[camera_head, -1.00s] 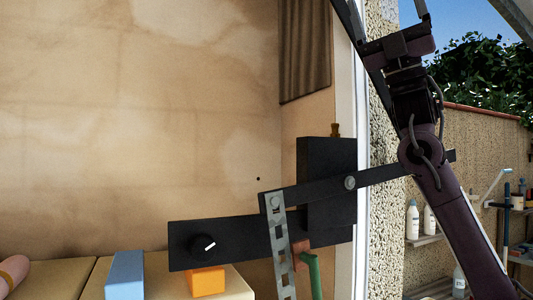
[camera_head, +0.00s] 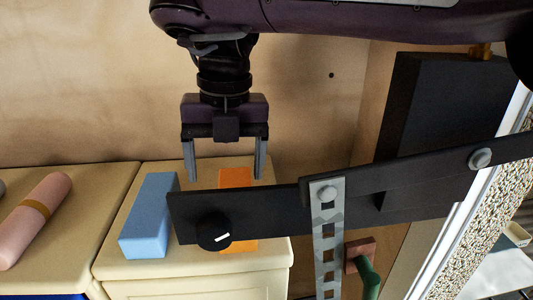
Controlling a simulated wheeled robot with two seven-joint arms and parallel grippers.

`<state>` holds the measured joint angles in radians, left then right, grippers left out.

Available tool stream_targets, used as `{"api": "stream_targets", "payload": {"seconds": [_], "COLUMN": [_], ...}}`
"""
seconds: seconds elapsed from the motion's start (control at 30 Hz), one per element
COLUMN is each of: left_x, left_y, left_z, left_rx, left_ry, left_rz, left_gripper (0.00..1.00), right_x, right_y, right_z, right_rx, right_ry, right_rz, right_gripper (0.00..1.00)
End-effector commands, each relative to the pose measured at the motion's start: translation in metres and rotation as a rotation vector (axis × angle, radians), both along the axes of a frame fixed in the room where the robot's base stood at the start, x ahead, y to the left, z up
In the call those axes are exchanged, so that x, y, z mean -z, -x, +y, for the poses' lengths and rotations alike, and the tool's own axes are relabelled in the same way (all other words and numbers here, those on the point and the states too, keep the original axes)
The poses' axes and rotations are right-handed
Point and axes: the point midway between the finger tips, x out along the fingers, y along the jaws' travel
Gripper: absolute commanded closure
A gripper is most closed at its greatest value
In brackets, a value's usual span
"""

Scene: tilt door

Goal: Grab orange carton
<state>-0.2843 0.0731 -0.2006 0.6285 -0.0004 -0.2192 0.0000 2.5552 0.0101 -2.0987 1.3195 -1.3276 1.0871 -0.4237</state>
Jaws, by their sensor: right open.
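The orange carton (camera_head: 236,178) stands on a cream cabinet top, partly hidden behind a dark bar. Its upper part shows above the bar and a strip shows below it. My right gripper (camera_head: 225,178) points down with its two fingers apart, empty. In the picture its fingertips lie on either side of the carton's upper part. I cannot tell how far the fingers are from the carton in depth. My left gripper is not in view.
A blue box (camera_head: 150,218) stands just left of the carton. A pink cylinder (camera_head: 35,220) lies further left. The dark bar (camera_head: 270,212) with a knob crosses in front, joined to a slotted metal strip (camera_head: 327,240). A dark panel (camera_head: 440,105) is at right.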

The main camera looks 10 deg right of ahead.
Motion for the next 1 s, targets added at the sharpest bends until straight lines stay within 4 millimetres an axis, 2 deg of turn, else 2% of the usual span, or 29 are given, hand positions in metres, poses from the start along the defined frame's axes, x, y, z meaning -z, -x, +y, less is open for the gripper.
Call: {"api": "stream_targets", "payload": {"seconds": [0.13,0.3,0.43,0.57,0.7,0.83,0.97,1.0], "left_x": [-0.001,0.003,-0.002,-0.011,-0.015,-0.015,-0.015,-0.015], "left_y": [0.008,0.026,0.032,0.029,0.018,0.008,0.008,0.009], "left_z": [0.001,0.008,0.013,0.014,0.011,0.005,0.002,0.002], "left_rx": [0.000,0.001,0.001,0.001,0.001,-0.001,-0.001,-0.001], "left_ry": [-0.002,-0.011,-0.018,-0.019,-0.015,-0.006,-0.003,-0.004], "left_rz": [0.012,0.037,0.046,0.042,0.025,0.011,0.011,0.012], "left_gripper": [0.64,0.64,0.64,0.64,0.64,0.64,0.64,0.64], "right_x": [0.007,0.027,0.041,0.061,0.075,0.079,0.079,0.079], "right_y": [0.003,0.003,0.001,-0.001,-0.001,-0.001,-0.001,-0.001], "right_z": [-0.013,-0.013,-0.014,-0.014,-0.013,-0.013,-0.013,-0.013], "right_rx": [0.052,0.054,0.055,0.055,0.054,0.056,0.056,0.056], "right_ry": [0.068,0.068,0.067,0.067,0.066,0.065,0.065,0.065], "right_rz": [0.008,0.010,0.011,0.012,0.008,0.006,0.006,0.006], "right_gripper": [0.20,0.20,0.20,0.20,0.20,0.20,0.20,0.25]}}
